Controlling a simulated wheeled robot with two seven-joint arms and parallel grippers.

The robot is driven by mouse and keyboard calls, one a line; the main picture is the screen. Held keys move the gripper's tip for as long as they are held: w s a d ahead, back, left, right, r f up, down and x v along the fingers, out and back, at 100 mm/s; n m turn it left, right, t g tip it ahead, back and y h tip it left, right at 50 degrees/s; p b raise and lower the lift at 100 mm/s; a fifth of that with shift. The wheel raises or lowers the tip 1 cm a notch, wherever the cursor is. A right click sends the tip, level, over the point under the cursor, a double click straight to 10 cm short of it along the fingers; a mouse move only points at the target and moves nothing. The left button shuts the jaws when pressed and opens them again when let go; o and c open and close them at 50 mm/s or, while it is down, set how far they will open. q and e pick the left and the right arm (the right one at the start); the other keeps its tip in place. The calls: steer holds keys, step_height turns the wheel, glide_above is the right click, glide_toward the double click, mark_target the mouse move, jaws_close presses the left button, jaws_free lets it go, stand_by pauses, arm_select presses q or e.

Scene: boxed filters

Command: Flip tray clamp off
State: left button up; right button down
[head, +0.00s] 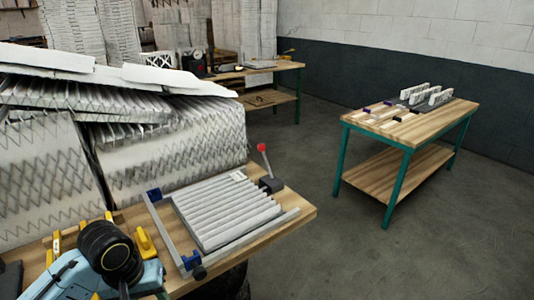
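A grey tray (167,232) with metal side rails lies on the near wooden table and holds a pale pleated filter (225,212). The clamp (270,185) sits at the tray's far right corner as a dark block. Its lever rises from it, upright and leaning slightly left, with a red ball knob (262,148) on top. Blue and black fittings (193,263) show at the two ends of the tray's left rail.
Stacked pleated filters (170,150) crowd the table's left and back. A second green-legged table (428,128) stands right, with clear floor between.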

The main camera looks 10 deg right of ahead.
steer(key=w+t, duration=0.1)
steer(key=w, duration=0.6)
arm_select(q)
steer(key=s+d+f+m+t, duration=0.15)
steer(key=s+f, duration=0.25)
steer(key=s, duration=0.4)
steer(key=s+f+m+t, duration=0.1)
steer(key=s+f+m, duration=0.15)
steer(key=s, duration=0.55)
steer(key=s+a+f+g+b, duration=0.1)
steer(key=s+f, duration=0.2)
steer(key=f, duration=0.7)
steer(key=s+a+f+b, duration=0.1)
steer(key=s+f+b, duration=0.1)
steer(key=f, duration=0.8)
steer(key=s+a+f+g+b, duration=0.1)
steer(key=s+f, duration=0.2)
steer(key=f, duration=0.7)
steer(key=s+a+f+y+b, duration=0.1)
steer(key=s+a+f+b, duration=0.1)
steer(key=s+f, duration=1.2)
steer(key=shift+s+a+f, duration=0.15)
steer(key=shift+s+a, duration=0.1)
arm_select(e)
step_height(320, 180, down, 6)
steer(key=s, duration=0.2)
steer(key=shift+a, duration=0.15)
